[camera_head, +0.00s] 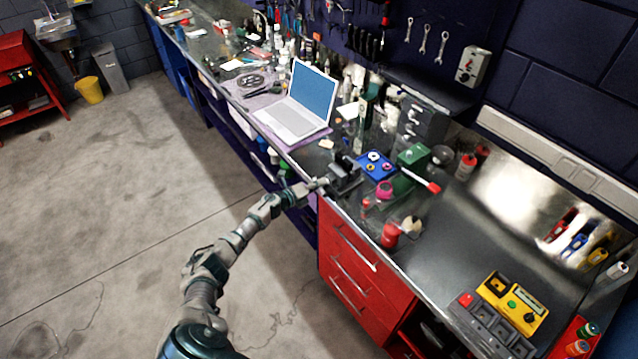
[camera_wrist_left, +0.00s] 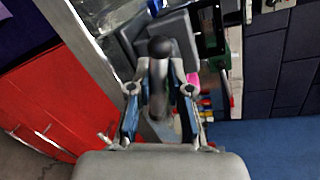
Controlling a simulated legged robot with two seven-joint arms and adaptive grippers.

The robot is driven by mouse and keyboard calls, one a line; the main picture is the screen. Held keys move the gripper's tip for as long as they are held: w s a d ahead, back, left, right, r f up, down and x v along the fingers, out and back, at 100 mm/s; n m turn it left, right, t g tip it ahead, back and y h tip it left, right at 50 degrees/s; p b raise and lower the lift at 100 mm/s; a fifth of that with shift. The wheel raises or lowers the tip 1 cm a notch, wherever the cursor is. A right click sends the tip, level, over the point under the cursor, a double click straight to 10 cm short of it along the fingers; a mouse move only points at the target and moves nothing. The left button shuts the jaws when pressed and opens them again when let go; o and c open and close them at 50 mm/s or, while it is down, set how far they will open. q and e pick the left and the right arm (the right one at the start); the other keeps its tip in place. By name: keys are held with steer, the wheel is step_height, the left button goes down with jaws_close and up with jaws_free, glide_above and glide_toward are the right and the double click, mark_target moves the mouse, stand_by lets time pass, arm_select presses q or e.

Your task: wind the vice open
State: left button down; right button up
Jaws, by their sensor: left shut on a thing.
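The vice (camera_head: 345,172) is a dark grey block at the front edge of the workbench, above the red drawers. My left arm reaches in to it, and my left gripper (camera_head: 318,185) is at its front side. In the left wrist view, my left gripper (camera_wrist_left: 159,100) has its two fingers on either side of the vice handle (camera_wrist_left: 158,88), a grey bar with a round black knob (camera_wrist_left: 160,47) on its end. The gripper is shut on this handle. The vice body behind the handle is partly hidden. My right gripper does not show.
A blue tray (camera_head: 376,165) and a green box (camera_head: 413,155) are close behind the vice. A red container (camera_head: 390,235) stands right of it near the edge. An open laptop (camera_head: 298,105) is to the left. The red drawer cabinet (camera_head: 360,270) is below. The floor in front is clear.

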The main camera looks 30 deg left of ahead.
arm_select(q)
steer(key=shift+w+a+r+n, duration=0.1)
steer(key=shift+a+n, duration=0.05)
steer(key=shift+n, duration=0.45)
steer(key=shift+a+r+n, duration=0.1)
steer(key=shift+a+n, duration=0.05)
steer(key=shift+n, duration=0.45)
steer(key=n, duration=0.1)
steer(key=n+h, duration=0.1)
steer(key=n, duration=0.1)
steer(key=shift+f+g, duration=0.3)
steer(key=n, duration=0.1)
steer(key=n+h+b, duration=0.1)
steer(key=n, duration=0.1)
steer(key=n+h+b, duration=0.1)
steer(key=shift+d+f, duration=0.1)
steer(key=shift+f, duration=0.15)
steer(key=shift+s+d+f+n+h+b, duration=0.1)
steer(key=shift+n+h+b, duration=0.15)
steer(key=shift+n, duration=0.55)
steer(key=shift+s+f+n+h+b, duration=0.15)
steer(key=shift+n+b, duration=0.2)
steer(key=shift+n, duration=0.45)
steer(key=shift+r, duration=0.1)
steer(key=shift+d, duration=0.1)
steer(key=c, duration=1.2)
jaws_free()
steer(key=shift+w, duration=0.1)
steer(key=shift+o, duration=0.4)
steer(key=shift+w+f, duration=0.2)
